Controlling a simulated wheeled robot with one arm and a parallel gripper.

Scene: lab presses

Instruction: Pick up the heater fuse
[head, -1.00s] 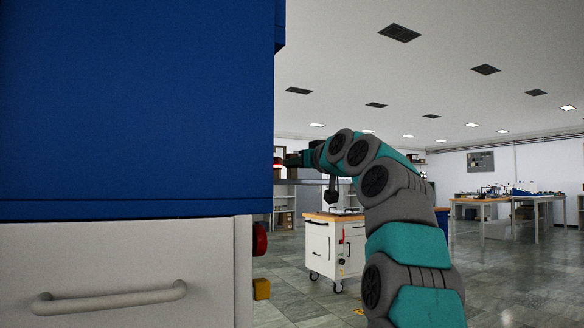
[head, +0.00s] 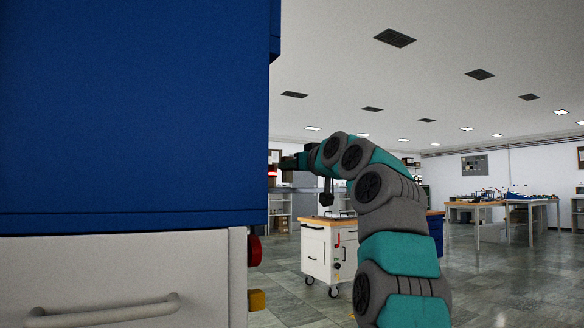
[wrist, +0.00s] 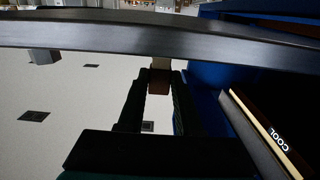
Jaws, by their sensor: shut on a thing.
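In the wrist view my gripper (wrist: 161,80) shows its two dark fingers closed on a small brown block with a paler tan end (wrist: 159,83), which looks like the heater fuse. The block sits between the fingertips, just below a long grey metal bar or edge in the picture; I cannot tell whether it touches it. In the head view my gripper (head: 288,162) is at the edge of the blue press housing (head: 130,110), partly hidden, and the fuse cannot be made out there.
A panel marked COOL (wrist: 270,135) is close to the right of the fingers. A white drawer cabinet (head: 110,280) fills the lower left, with a red knob (head: 254,250) on its side. A white wheeled cart (head: 328,250) stands behind my arm; the floor at right is open.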

